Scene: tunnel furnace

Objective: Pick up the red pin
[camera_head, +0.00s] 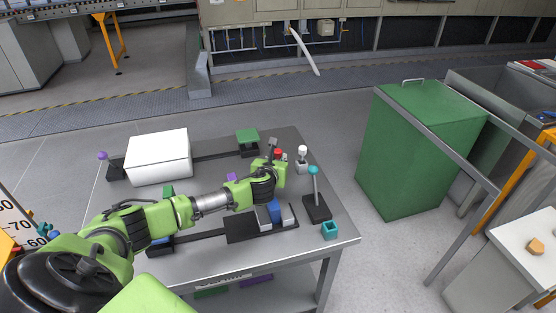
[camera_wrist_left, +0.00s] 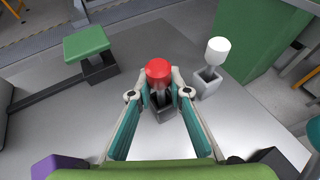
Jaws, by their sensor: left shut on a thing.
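The red pin (camera_head: 278,153) has a round red head and stands on the table near its right back part. In the left wrist view, the red pin (camera_wrist_left: 158,71) is between the two fingers of my left gripper (camera_wrist_left: 159,94), which are closed on it just below the head. Its pale stem runs down to a small dark block (camera_wrist_left: 162,112); I cannot tell whether the stem is still seated there. In the head view, my left gripper (camera_head: 277,163) reaches over the table and partly hides the pin. My right gripper is not in view.
A white pin (camera_head: 302,152) in a grey holder stands close to the right of the red pin. A teal-knobbed lever (camera_head: 314,185), a teal cup (camera_head: 329,230), a green-topped block (camera_head: 247,136) and a white box (camera_head: 158,157) share the table (camera_head: 200,260). A green bin (camera_head: 405,160) stands to the right.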

